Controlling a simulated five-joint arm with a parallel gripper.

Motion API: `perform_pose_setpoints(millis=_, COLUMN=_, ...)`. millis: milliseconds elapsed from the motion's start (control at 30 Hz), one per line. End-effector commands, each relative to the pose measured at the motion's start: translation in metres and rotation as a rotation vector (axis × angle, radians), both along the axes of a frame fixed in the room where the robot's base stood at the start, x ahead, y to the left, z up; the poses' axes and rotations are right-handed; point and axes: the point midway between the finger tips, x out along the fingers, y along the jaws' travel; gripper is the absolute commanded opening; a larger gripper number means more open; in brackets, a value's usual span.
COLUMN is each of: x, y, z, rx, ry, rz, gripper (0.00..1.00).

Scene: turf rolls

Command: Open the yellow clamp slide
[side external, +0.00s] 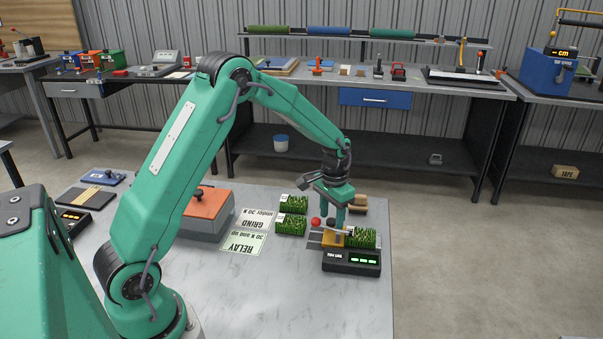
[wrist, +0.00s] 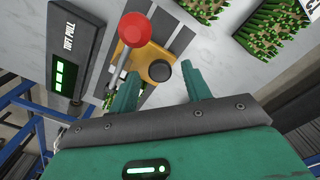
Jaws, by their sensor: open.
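The yellow clamp slide (wrist: 143,60) lies on a dark-striped track in the wrist view, with a round black knob (wrist: 159,71) at its side. A lever with a red ball end (wrist: 136,26) crosses over it. In the side view the yellow slide (side external: 333,238) sits against a turf piece (side external: 363,238), beside the dark tester with a green display (side external: 350,262). My gripper (side external: 337,222) is low over the clamp. In the wrist view my gripper (wrist: 160,90) has its fingers spread and empty, with the black knob near the gap between the tips; contact cannot be told.
Two turf pieces (side external: 292,204) (side external: 290,224) lie left of the clamp, next to GRIND (side external: 255,219) and RELAY (side external: 244,242) cards. An orange-topped grey box (side external: 208,203) stands further left. The bench front is clear.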

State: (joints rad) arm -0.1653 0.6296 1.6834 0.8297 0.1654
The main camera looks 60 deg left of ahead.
Motion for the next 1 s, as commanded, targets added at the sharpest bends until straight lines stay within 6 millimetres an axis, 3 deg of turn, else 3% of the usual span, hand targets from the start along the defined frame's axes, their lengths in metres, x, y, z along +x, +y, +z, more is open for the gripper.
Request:
perform_pose_setpoints(millis=367, x=0.0, y=0.0, z=-0.006, rx=0.0, ry=-0.001, rz=0.0, gripper=0.48)
perform_pose_setpoints(millis=400, x=0.0, y=0.0, z=-0.006, rx=0.0, ry=-0.001, rz=0.0, gripper=0.46)
perform_pose_setpoints(millis=633, x=0.0, y=0.0, z=-0.006, rx=0.0, ry=-0.001, rz=0.0, gripper=0.01)
perform_pose_setpoints(millis=833, x=-0.002, y=0.002, z=-0.006, rx=0.0, ry=-0.001, rz=0.001, gripper=0.0)
perform_pose_setpoints(millis=1000, x=-0.014, y=0.015, z=-0.005, rx=0.0, ry=0.0, rz=0.003, gripper=0.0)
